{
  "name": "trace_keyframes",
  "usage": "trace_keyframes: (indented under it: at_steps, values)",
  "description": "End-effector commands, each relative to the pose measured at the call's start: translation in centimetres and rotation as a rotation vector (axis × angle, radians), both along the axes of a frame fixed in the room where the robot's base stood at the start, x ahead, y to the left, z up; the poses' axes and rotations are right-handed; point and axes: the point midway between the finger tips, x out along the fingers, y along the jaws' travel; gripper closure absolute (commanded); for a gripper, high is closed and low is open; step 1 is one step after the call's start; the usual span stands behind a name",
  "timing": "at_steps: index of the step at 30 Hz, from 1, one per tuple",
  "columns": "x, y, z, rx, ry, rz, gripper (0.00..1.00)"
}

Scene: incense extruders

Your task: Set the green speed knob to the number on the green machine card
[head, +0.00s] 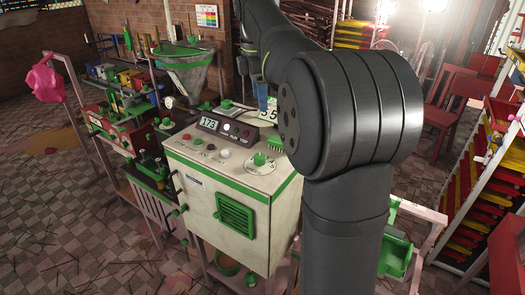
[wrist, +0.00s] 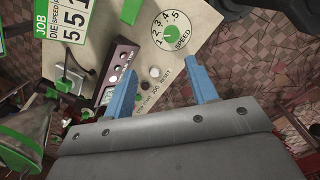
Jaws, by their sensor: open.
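The green speed knob (wrist: 172,33) sits at the centre of a round white dial marked 1 to 5 and labelled SPEED. It also shows on the machine's top in the head view (head: 259,159); its pointer direction is too small to tell. The green-edged card (wrist: 68,22) reads JOB, DIE and SPEED, with large digits that look like 5, 5 and 1; which digit belongs to SPEED is unclear. My gripper (wrist: 156,64) has its blue fingers apart and nothing between them. It is above the machine top, apart from the knob. In the head view my arm hides most of it.
A shelf of red and yellow items (head: 480,185) stands at right.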

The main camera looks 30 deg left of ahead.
Motion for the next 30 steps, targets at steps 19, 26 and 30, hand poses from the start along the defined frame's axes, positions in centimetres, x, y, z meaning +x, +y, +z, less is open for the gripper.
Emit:
trace_keyframes:
  at_steps: [19, 26, 30]
  values:
    - [-1.1, -0.7, -8.5, 0.017, 0.093, -0.104, 0.47]
    - [-1.0, -0.7, -13.3, 0.016, 0.093, -0.104, 0.47]
    - [-1.0, -0.7, -15.4, 0.018, 0.091, -0.104, 0.47]
